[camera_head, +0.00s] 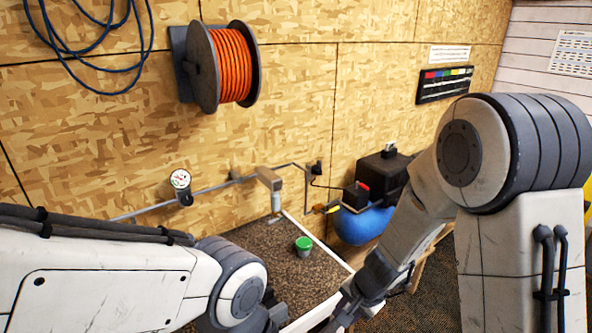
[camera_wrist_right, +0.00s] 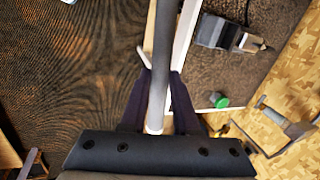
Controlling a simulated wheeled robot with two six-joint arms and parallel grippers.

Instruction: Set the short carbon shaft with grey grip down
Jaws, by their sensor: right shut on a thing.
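In the right wrist view my right gripper (camera_wrist_right: 160,82) has its two dark fingers shut on a slim shaft. The short carbon shaft with grey grip (camera_wrist_right: 165,35) runs from the top edge down between the fingers. Its long upper part is dark grey, and a pale end shows near the palm. Its far end is cut off by the frame. In the head view my right arm reaches down to the bottom edge, and the shaft cannot be made out there. My left arm comes in from the left, and its gripper is below the frame.
A brown-topped bench (camera_head: 245,237) with a pale raised edge lies below the wall. A blue compressor tank (camera_head: 362,224) stands to the right. Dark floor shows left in the wrist view.

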